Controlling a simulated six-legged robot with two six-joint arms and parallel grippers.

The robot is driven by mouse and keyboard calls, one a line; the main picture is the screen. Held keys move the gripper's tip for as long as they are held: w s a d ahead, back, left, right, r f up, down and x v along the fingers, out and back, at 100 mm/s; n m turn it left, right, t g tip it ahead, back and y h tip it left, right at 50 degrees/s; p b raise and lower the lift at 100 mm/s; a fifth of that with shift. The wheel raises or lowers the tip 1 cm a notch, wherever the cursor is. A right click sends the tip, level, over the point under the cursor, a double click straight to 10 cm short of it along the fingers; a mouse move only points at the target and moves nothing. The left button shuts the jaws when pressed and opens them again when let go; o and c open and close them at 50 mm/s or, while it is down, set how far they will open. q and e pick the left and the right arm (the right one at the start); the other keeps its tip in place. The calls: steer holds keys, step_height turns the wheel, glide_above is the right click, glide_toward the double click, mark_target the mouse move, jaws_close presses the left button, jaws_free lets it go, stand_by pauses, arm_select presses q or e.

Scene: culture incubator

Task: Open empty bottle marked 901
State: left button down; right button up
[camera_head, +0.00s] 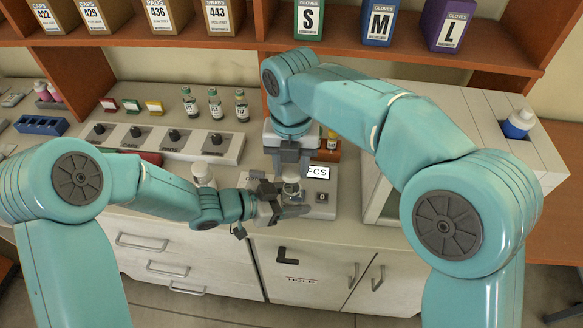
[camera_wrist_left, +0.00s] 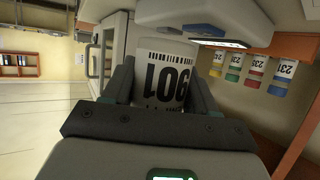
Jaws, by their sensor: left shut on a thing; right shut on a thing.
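The bottle marked 901 (camera_wrist_left: 166,75) is white, and its label reads upside down in the left wrist view. It also shows small in the head view (camera_head: 291,188), above the counter front. My left gripper (camera_head: 284,204) is shut on the bottle's body, with a finger on each side. My right gripper (camera_head: 291,162) comes down from above and is shut at the bottle's top. The cap is hidden by the right gripper, and whether it has turned cannot be seen.
Another white bottle (camera_head: 203,174) stands to the left. A rack with dark knobs (camera_head: 172,143) and several small dark bottles (camera_head: 214,104) are behind.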

step_height(320, 180, up, 2)
steer(key=shift+s+r, duration=0.1)
steer(key=shift+r, duration=0.15)
arm_select(q)
steer(key=shift+w+a, duration=0.1)
arm_select(e)
steer(key=shift+f, duration=0.1)
